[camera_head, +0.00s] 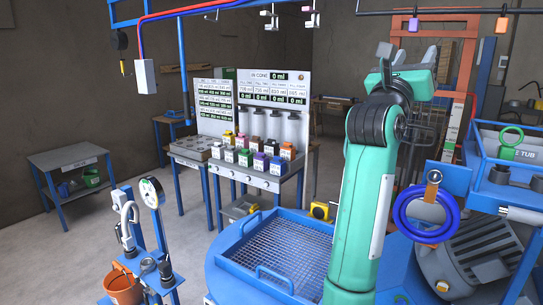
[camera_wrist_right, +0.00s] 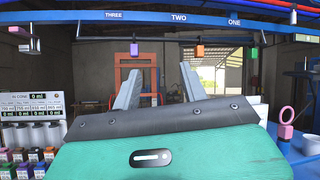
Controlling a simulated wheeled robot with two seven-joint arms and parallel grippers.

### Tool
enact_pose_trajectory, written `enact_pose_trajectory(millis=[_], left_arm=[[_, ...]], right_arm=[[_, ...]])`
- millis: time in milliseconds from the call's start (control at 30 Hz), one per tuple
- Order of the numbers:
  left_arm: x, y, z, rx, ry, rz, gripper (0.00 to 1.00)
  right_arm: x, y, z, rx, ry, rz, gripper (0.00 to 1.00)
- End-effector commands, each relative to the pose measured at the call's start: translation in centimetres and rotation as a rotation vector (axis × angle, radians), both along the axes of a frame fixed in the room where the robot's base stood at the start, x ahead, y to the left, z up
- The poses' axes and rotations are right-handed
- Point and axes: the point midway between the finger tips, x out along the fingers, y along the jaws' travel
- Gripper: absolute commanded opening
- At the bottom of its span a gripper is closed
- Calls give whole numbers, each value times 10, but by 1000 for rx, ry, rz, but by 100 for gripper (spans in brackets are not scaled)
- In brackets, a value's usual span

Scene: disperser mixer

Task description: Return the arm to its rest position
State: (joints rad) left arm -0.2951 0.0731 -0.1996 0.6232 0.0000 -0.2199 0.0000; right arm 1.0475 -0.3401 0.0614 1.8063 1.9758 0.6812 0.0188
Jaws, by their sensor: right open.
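My right arm, teal with dark joints, rises in front of me in the head view. My right gripper (camera_head: 407,56) is at its top end, high up and pointing away from me, partly hidden by the arm itself. In the right wrist view the two grey fingers of this gripper (camera_wrist_right: 158,82) stand apart, with nothing between them. The gripper is open and empty, in the air and clear of the benches. My left gripper does not show in either view.
A blue mesh-topped vessel (camera_head: 265,276) lies below and left of my right arm. A dispensing bench (camera_head: 262,178) with coloured containers stands behind. A blue ring (camera_head: 397,212) and a blue rack (camera_head: 482,190) are at right. An overhead rail (camera_wrist_right: 75,14) carries coloured tags.

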Motion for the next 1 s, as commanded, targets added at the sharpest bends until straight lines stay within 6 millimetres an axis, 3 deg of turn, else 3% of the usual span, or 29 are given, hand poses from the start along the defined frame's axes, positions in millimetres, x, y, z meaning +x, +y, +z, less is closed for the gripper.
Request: enact_pose_trajectory(millis=[267,567,767,1000], left_arm=[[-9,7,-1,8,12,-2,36],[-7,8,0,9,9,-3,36],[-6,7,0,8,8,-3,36],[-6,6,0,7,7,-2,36]], right_arm=[[-20,0,-53,-342,3,-204,44],[-41,57,-156,-998,100,-355,44],[-53,105,-257,-1467,220,-318,44],[-88,139,-409,-2016,415,-123,44]])
